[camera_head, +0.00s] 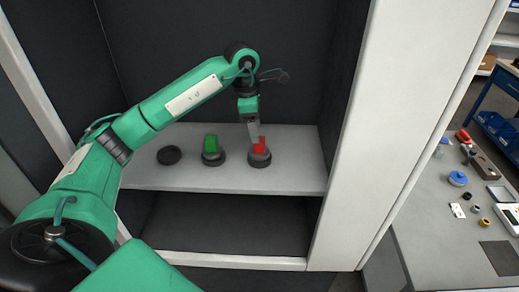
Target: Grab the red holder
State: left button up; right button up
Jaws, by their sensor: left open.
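The red holder (261,146) stands upright on a dark round base (259,160) on the grey shelf, right of the middle. My left gripper (253,138) points down right at the red holder, coming in from above. Its fingers are open and overlap the holder's left side in the view. Whether they touch the holder cannot be told. My right gripper is not in view.
A green holder (210,143) on a dark round base and a black round disc (169,155) stand to the left on the same shelf (225,180). Dark cabinet walls enclose the shelf, with a white side panel (365,130) at right. A cluttered workbench (430,220) lies further right.

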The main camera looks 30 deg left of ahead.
aim_at(259, 150)
pick_arm(q)
jog(key=shift+d+f, duration=0.15)
jog(key=shift+f, duration=0.15)
jog(key=f, duration=0.1)
jog(key=f+p, duration=0.2)
jog(key=shift+w+d, duration=0.3)
jog(key=shift+d, duration=0.05)
jog(key=shift+f, duration=0.7)
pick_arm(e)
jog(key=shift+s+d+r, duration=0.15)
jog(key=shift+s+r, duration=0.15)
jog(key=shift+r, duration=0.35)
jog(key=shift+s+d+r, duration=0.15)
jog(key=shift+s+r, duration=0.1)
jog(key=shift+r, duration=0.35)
pick_arm(q)
jog(key=c, duration=1.2)
jog(key=shift+r, duration=0.1)
grip_shut()
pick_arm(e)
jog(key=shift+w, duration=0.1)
